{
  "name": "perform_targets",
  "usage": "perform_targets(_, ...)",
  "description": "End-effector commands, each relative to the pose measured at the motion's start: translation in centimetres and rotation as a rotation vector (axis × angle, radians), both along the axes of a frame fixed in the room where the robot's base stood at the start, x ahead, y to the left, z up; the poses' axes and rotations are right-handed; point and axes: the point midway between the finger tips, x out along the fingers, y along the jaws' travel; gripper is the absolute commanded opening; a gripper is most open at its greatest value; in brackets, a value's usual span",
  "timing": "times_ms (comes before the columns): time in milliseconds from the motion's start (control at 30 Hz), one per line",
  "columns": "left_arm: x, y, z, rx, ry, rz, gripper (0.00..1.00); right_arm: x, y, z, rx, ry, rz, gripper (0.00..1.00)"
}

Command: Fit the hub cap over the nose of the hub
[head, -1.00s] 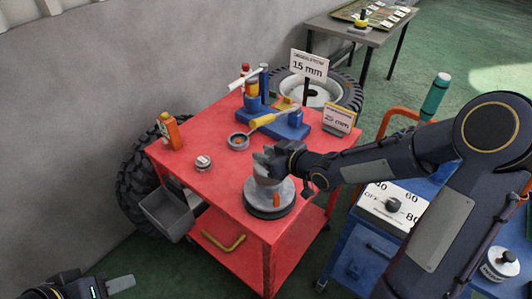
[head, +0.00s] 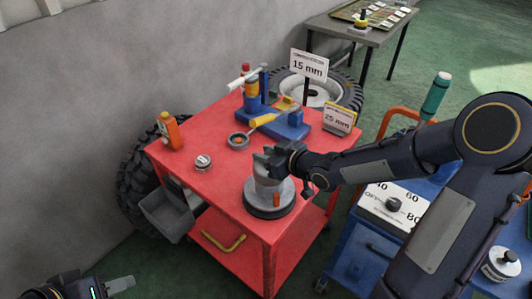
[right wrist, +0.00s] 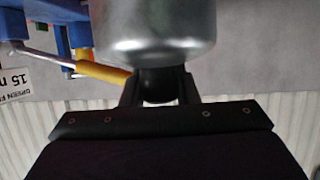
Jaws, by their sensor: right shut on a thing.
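The hub (head: 283,203) is a round grey disc with a dark base and a small orange piece on it, at the front of the red cart. The hub cap (head: 266,174) is a grey metal cup directly over the hub's middle. It hides the nose, and I cannot tell whether it is fully down. My right gripper (head: 270,158) is shut on the cap's dark knob. In the right wrist view the silver cap (right wrist: 155,30) fills the top, with the black knob (right wrist: 160,84) between the fingers. My left gripper (head: 122,283) is low at the left, away from the cart; its opening is unclear.
A blue cabinet (head: 364,258) stands to the right.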

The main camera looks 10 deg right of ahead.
Motion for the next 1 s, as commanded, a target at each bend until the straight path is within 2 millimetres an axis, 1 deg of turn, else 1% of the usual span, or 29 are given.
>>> perform_targets(1000,0.0,0.0,-2.6,0.0,0.0,0.0,0.38,0.0,0.0,-2.7,0.001,-0.001,0.0,0.01)
